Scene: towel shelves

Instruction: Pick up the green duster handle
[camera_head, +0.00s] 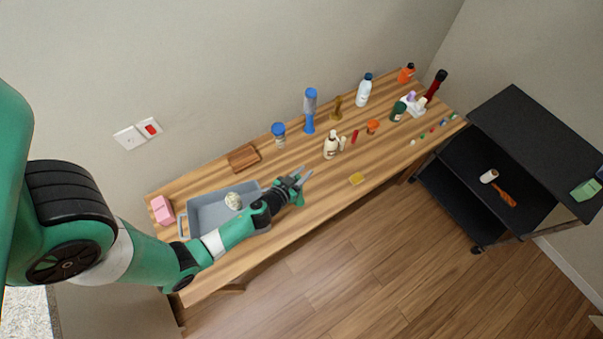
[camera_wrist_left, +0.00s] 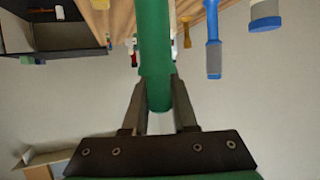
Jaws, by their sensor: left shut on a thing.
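The green duster handle (camera_wrist_left: 154,45) is a smooth green cylinder in the left wrist view. It runs from the top edge down between the two fingers. My left gripper (camera_wrist_left: 160,108) is shut on it, one finger on each side. In the head view my left gripper (camera_head: 303,178) is over the wooden table, just right of the grey tray. A small green part of the handle (camera_head: 299,197) shows beside the fingers there; the rest is hidden or hard to make out. My right gripper is not in view.
The grey tray (camera_head: 183,226) holds a pale round thing (camera_head: 233,200). A black cart (camera_head: 530,130) is at the right.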

